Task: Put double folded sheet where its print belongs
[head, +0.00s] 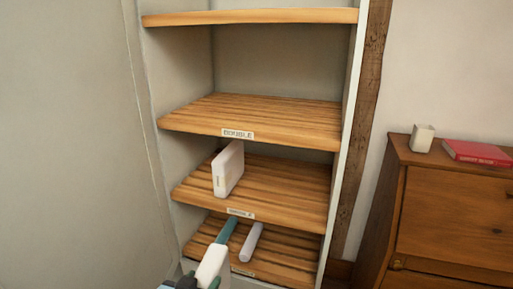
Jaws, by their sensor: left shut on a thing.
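My left gripper (198,283) is at the bottom edge of the head view, shut on a white folded sheet (213,264). Any print on this sheet is not readable from here. The gripper and sheet are in front of the lowest shelf. A slatted wooden shelf (270,112) carries a label (238,134) reading DOUBLE, and its top is bare. The shelf below (290,180) has a label (240,213) too small to read surely. A white folded piece (228,168) stands upright on it. My right gripper is not in view.
The lowest shelf (290,260) holds a teal piece (227,230) and a pale piece (250,242); its label is partly hidden. Cupboard walls close both sides. A wooden bureau (450,215) with a white cup (422,138) and red book (477,152) stands at right.

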